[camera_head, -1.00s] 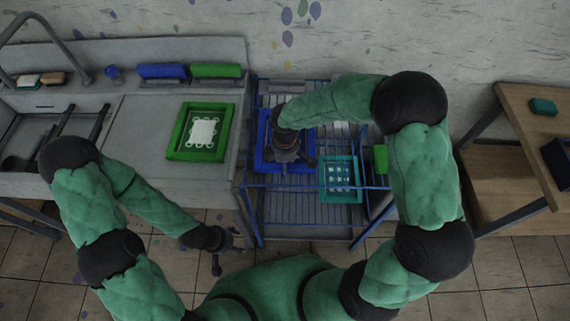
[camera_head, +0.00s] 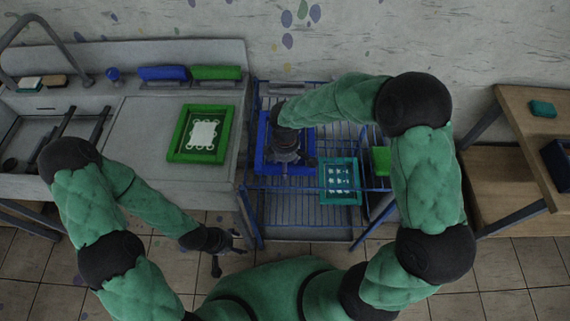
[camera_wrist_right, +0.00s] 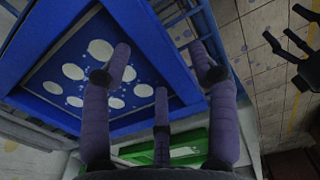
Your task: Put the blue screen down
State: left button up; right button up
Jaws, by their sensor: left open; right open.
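The blue screen (camera_head: 261,150) lies on the blue wire rack (camera_head: 290,208) in the head view, partly hidden under my right gripper. In the right wrist view the blue screen (camera_wrist_right: 176,62) fills the upper left, with pale round shapes on its mesh. My right gripper (camera_head: 287,160) is over the screen; its fingers (camera_wrist_right: 162,85) are spread in the wrist view, with nothing between them. Whether a fingertip touches the frame cannot be told. My left gripper (camera_head: 224,250) hangs empty in front of the counter, low at the rack's left.
A green screen (camera_head: 174,150) lies on the counter (camera_head: 140,150). A teal screen (camera_head: 341,202) and a green block (camera_head: 382,160) are at the rack's right side. Blue and green squeegee-like tools (camera_head: 162,73) stand at the back. A wooden table (camera_head: 515,105) is at right.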

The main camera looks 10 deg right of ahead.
notch_tip(320, 180, up, 11)
jog(key=p, duration=0.2)
jog(key=shift+f, duration=0.2)
dwell(0.4)
